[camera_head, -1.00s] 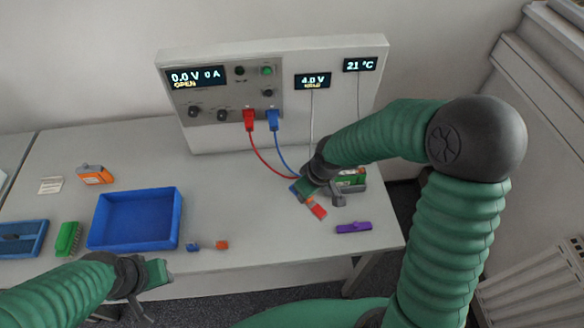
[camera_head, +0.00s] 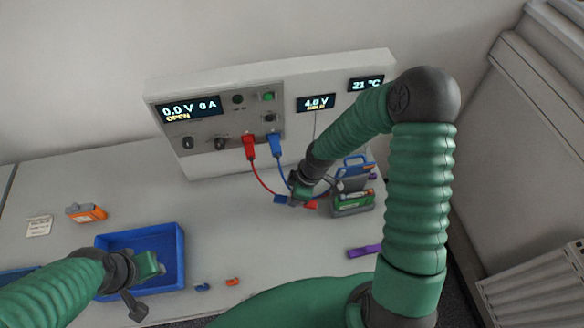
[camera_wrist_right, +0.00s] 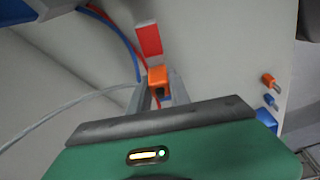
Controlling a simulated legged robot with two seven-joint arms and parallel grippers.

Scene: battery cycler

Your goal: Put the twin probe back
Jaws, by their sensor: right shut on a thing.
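My right gripper (camera_head: 300,194) is shut on the twin probe, which shows a blue end (camera_head: 281,199) and a red end (camera_head: 310,204) on either side of the jaws. In the right wrist view the probe's red part (camera_wrist_right: 149,42) and an orange part (camera_wrist_right: 157,76) stand at the jaws. Red (camera_head: 259,179) and blue (camera_head: 280,168) leads run from the panel plugs down towards the probe. A grey holder with a green block (camera_head: 350,200) and a blue handle stands just right of the gripper. My left gripper (camera_head: 148,268) is over the blue tray (camera_head: 180,240); its opening is unclear.
The cycler panel (camera_head: 215,152) stands behind, reading 0.0 V, OPEN. A purple item (camera_head: 363,252) lies near the front right edge. Small blue (camera_head: 202,287) and orange (camera_head: 232,282) pieces lie at the front. The table's middle is clear.

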